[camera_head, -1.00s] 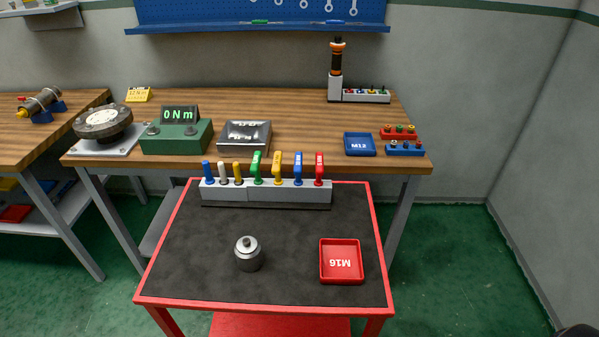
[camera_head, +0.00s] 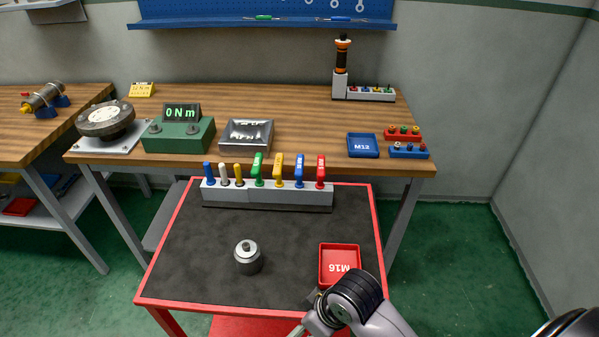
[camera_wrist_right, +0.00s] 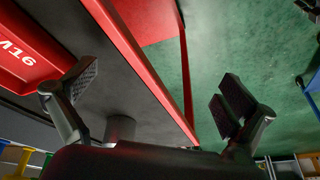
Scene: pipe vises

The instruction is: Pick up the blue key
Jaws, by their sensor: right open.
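The blue key (camera_head: 300,171) stands upright in a grey rack (camera_head: 290,197) at the back of the red-edged cart, between the yellow key (camera_head: 278,170) and the red key (camera_head: 320,171). My right gripper (camera_head: 307,315) is at the cart's front edge, near the red M16 tray, well short of the rack. In the right wrist view my right gripper (camera_wrist_right: 160,92) is open, with nothing between its fingers. My left gripper is not in view.
The red M16 tray (camera_head: 325,261) lies on the cart's dark mat (camera_head: 190,260). A grey metal cylinder (camera_head: 248,258) stands left of it. A green key (camera_head: 258,170) stands left of the yellow one. The wooden bench (camera_head: 310,125) is behind the rack.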

